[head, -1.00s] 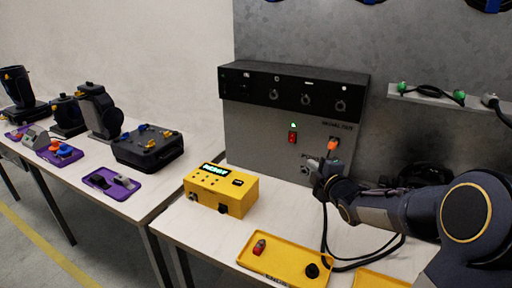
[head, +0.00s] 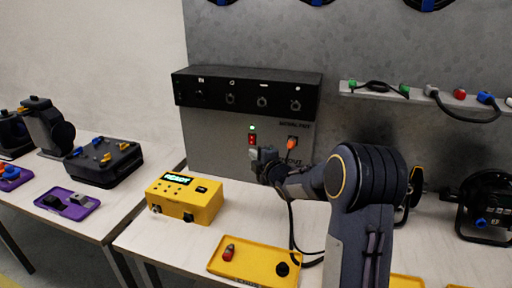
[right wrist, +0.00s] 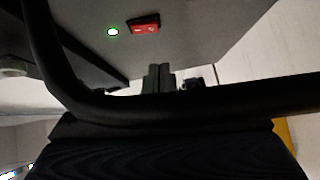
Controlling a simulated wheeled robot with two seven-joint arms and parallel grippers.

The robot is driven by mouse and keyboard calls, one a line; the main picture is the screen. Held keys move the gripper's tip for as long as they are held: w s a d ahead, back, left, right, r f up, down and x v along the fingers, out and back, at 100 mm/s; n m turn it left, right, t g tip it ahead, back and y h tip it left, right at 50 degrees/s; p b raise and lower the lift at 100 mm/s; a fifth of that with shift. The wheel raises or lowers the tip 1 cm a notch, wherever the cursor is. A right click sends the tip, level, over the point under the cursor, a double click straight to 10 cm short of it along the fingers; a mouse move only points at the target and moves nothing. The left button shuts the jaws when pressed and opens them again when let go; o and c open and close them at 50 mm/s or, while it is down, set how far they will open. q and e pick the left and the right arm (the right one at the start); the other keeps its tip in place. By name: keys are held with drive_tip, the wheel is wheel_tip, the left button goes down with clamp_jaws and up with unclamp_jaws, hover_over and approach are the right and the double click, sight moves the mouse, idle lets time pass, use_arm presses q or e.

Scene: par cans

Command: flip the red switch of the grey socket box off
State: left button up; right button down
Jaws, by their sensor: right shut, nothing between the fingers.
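The grey socket box (head: 210,135) stands at the back of the table against the grey wall, with a black top panel. Its red switch (head: 252,140) sits on the front face below a lit green lamp (head: 252,128). In the right wrist view the red switch (right wrist: 144,24) is at the top centre, beside the green lamp (right wrist: 113,32). My right gripper (head: 262,154) is shut and empty, just below the switch in the head view. Its closed fingertips (right wrist: 157,78) point toward the box, apart from the switch. My left gripper is not in view.
An orange plug (head: 291,148) with a black cable sits in the box right of the switch. A dark cable crosses the right wrist view. A yellow device (head: 185,197) and a yellow tray (head: 226,268) stand on the table in front.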

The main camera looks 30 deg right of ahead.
sight(252, 140)
drive_tip(key=w+d, duration=0.1)
drive_tip(key=w+d+p, duration=0.1)
drive_tip(key=w, duration=0.1)
drive_tip(key=w+d, duration=0.1)
drive_tip(key=shift+w+d+f, duration=0.1)
drive_tip(key=shift+w+f, duration=0.1)
drive_tip(key=shift+f, duration=0.2)
